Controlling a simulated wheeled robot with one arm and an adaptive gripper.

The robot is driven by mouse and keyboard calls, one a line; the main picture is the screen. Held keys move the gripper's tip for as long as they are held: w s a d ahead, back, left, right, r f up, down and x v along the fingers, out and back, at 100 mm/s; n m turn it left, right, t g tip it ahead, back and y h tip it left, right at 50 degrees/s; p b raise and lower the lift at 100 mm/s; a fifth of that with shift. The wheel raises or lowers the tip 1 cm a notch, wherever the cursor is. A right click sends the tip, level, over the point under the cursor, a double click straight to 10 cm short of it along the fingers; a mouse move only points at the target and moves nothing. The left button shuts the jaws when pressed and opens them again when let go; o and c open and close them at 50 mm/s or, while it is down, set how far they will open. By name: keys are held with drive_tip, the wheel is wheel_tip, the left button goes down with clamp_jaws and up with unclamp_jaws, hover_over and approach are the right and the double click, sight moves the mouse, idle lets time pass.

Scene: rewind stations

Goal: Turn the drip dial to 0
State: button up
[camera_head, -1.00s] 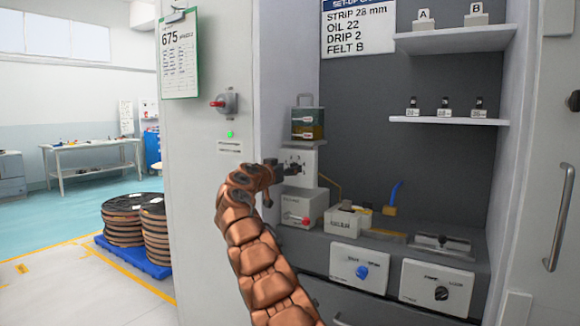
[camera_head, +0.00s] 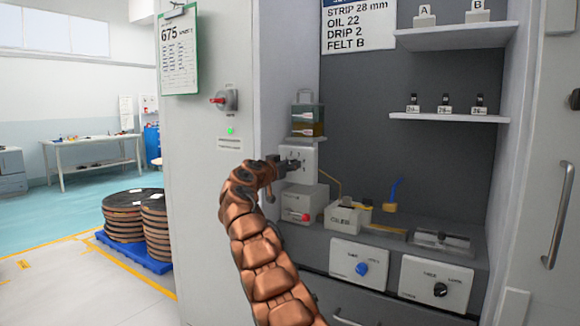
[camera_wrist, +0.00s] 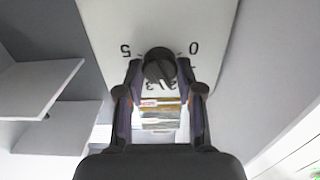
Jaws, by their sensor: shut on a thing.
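The drip dial is a round dark knob (camera_wrist: 159,64) on a pale panel (camera_wrist: 110,30). In the wrist view the panel's numbers appear upside down, with 0 at the right of the knob, 5 at the left and 2 and 3 below it. My gripper (camera_wrist: 159,70) is shut on the knob, one finger on each side. A faint line shows on the knob, but I cannot tell surely which number it points to. In the head view my gripper (camera_head: 283,165) is at the front of the white dial box (camera_head: 308,157), hiding most of the knob.
A glass oil reservoir (camera_head: 307,120) stands above the dial box. A white unit with a red knob (camera_head: 305,215) is below it. Shelves (camera_head: 450,118) are at the right. A setup sign (camera_head: 358,24) reads DRIP 2. The cabinet wall (camera_head: 275,90) is close on the left.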

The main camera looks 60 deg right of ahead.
drive_tip(key=shift+c, duration=1.3)
drive_tip(key=n+p, duration=0.1)
drive_tip(key=n, duration=0.8)
drive_tip(key=n+p, duration=0.1)
drive_tip(key=n, duration=0.8)
drive_tip(key=shift+w+f+p, duration=0.1)
drive_tip(key=shift+w+p, duration=0.1)
drive_tip(key=shift+p, duration=0.1)
